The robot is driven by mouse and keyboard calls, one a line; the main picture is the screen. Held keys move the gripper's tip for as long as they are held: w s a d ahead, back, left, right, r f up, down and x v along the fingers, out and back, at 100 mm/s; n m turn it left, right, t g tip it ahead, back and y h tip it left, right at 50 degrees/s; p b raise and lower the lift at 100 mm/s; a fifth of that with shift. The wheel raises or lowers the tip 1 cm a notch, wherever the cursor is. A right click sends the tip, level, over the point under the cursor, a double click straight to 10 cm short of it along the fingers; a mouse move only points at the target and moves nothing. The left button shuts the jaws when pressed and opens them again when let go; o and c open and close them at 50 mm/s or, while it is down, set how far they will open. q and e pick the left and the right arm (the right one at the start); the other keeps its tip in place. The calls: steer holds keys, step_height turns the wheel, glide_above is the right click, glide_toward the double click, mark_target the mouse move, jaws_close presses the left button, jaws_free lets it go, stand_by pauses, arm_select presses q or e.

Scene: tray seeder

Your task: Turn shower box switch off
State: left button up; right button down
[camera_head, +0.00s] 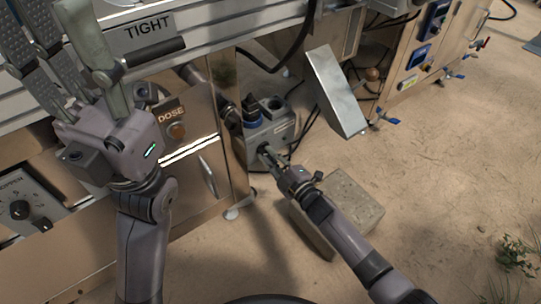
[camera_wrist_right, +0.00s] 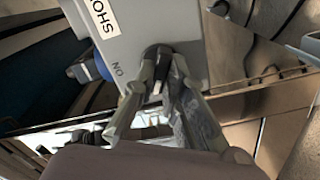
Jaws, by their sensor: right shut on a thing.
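The grey shower box (camera_head: 270,132) sits low beside the machine's front panel, with a blue connector on its left side. In the right wrist view the box (camera_wrist_right: 187,28) shows a white label reading "SHO", partly cut off, and the marking "ON". My right gripper (camera_head: 268,153) reaches the front of the box. In the right wrist view its fingers (camera_wrist_right: 160,72) are shut on the black switch knob (camera_wrist_right: 156,52). The knob is mostly hidden between the fingertips, so its exact angle is hard to read. My left gripper (camera_head: 104,72) is raised in front of the machine, away from the box.
A concrete block (camera_head: 345,205) lies on the floor under my right forearm. A tilted metal plate (camera_head: 335,92) stands right of the box, with cables near it. The DOSE panel (camera_head: 172,120) is left of the box.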

steer(key=shift+f, duration=0.1)
steer(key=c, duration=1.6)
jaws_free()
steer(key=shift+c, duration=0.2)
steer(key=v, duration=1.2)
